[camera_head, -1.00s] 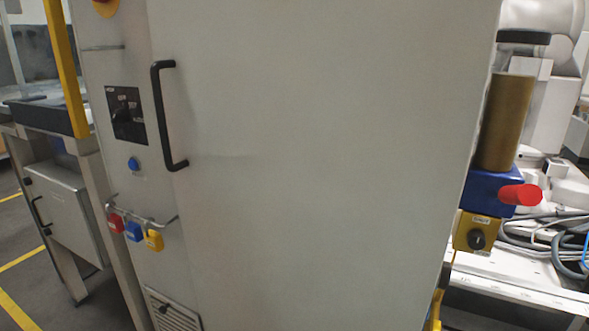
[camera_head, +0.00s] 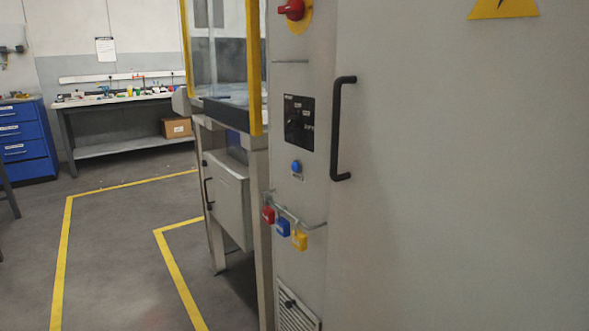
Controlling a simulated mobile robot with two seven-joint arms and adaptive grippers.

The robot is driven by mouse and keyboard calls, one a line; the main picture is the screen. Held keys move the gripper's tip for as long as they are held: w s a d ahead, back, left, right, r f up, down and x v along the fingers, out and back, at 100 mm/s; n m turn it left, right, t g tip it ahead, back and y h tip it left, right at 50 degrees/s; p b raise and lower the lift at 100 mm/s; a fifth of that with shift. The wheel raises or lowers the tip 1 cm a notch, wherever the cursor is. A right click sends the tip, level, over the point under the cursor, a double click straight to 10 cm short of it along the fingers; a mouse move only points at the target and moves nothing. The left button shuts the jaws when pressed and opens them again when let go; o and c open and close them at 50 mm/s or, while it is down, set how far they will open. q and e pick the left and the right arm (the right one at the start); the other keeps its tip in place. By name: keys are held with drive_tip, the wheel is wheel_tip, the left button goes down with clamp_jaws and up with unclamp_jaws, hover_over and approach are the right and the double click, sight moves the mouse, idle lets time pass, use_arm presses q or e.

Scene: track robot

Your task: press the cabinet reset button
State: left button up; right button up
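The grey control cabinet (camera_head: 450,190) fills the right half of the head view. A small round blue button (camera_head: 296,166) sits on its narrow left panel, below a black rotary selector switch (camera_head: 299,122). A small label lies just under the button, too small to read. A red rotary knob on a yellow plate (camera_head: 293,10) is at the top of the same panel. Neither of my grippers is in view, and nothing touches the button.
A black door handle (camera_head: 341,128) sticks out right of the button. Red, blue and yellow padlocks (camera_head: 284,228) hang on a rail below it. A yellow-framed machine (camera_head: 228,190) stands left of the cabinet. Open floor with yellow lines (camera_head: 130,250) lies further left.

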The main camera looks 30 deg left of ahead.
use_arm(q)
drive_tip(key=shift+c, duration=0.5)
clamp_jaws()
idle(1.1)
